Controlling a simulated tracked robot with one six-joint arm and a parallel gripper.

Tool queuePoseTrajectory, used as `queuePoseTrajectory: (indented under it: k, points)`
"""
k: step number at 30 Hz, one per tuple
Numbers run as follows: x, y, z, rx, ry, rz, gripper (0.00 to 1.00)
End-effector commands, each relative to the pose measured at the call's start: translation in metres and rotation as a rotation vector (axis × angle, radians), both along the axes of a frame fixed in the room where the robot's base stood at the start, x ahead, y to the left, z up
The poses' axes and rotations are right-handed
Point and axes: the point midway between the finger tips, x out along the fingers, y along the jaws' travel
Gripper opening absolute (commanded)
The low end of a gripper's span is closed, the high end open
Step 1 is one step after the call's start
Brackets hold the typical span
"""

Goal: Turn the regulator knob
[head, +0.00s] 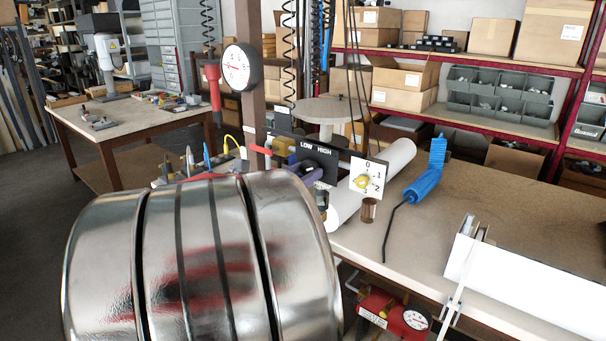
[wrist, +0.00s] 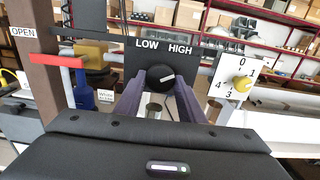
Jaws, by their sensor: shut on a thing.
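A black panel marked LOW and HIGH (wrist: 206,66) carries a round black knob (wrist: 160,78) with a pale pointer line, which points to the right and slightly up. My gripper (wrist: 160,90) is shut on this black knob, with one purple-grey finger on each side of it. In the head view, the panel (head: 325,167) stands on the bench and my gripper (head: 316,175) is at its front, partly hidden by my arm. To its right is a white dial plate (wrist: 220,80) with numbers and a yellow knob (wrist: 242,84).
A red-handled lever (wrist: 72,62) and an OPEN sign (wrist: 23,32) are left of the panel.

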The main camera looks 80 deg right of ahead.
Motion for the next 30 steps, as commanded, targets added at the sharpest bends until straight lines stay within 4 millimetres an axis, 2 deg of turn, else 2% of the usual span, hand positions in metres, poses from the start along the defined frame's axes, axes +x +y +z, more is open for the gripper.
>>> queuePoseTrajectory:
  k: [14,30]
  points:
    - [0.0005,-0.0003,0.0001,-0.049,-0.113,0.0,0.13]
    - [0.0009,-0.0006,0.0004,-0.231,-0.536,-0.001,0.13]
